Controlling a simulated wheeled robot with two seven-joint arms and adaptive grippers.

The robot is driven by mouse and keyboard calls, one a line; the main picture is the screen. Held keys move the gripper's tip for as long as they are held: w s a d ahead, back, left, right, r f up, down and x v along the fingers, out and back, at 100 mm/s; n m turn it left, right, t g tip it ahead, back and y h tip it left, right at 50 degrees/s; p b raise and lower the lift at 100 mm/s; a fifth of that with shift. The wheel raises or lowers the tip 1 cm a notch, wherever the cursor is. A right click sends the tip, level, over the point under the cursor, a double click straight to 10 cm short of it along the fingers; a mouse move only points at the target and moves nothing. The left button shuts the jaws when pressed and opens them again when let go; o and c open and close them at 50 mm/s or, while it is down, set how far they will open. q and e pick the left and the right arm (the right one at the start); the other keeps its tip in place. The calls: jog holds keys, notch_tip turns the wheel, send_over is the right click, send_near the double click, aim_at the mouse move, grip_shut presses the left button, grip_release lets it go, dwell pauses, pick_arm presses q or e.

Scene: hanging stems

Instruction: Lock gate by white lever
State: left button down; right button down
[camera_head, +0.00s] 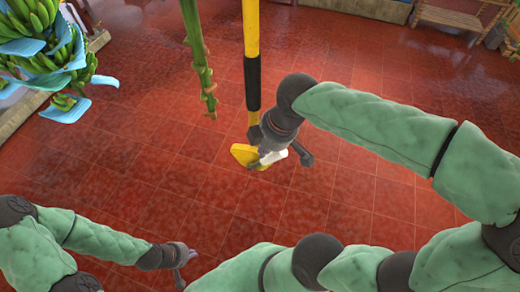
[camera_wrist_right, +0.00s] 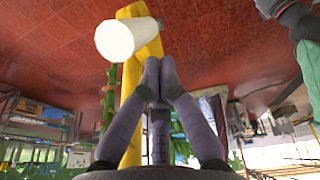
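A yellow and black gate pole (camera_head: 252,60) hangs down from the top of the head view, with a yellow block (camera_head: 243,153) at its lower end. The white lever (camera_head: 272,158) sticks out beside that block, partly covered by my right gripper. In the right wrist view the lever (camera_wrist_right: 128,38) is a white cylinder with its round end towards the camera, in front of the yellow part (camera_wrist_right: 140,75). My right gripper (camera_wrist_right: 160,68) has its fingertips together, just beside and below the lever, with nothing visible between them. My left gripper (camera_head: 184,266) is low in the head view, away from the pole; its finger opening is unclear.
A green stem (camera_head: 200,60) hangs left of the pole. A banana bunch with blue sheets (camera_head: 45,50) hangs at the far left. A wooden rack (camera_head: 450,18) stands at the back right. The red tiled floor (camera_head: 140,150) between them is clear.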

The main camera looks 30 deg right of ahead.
pick_arm(q)
jog(key=shift+f, duration=0.35)
pick_arm(e)
jog(key=shift+s+d+f, duration=0.15)
jog(key=shift+s+d, duration=0.15)
pick_arm(q)
jog(key=shift+r, duration=0.1)
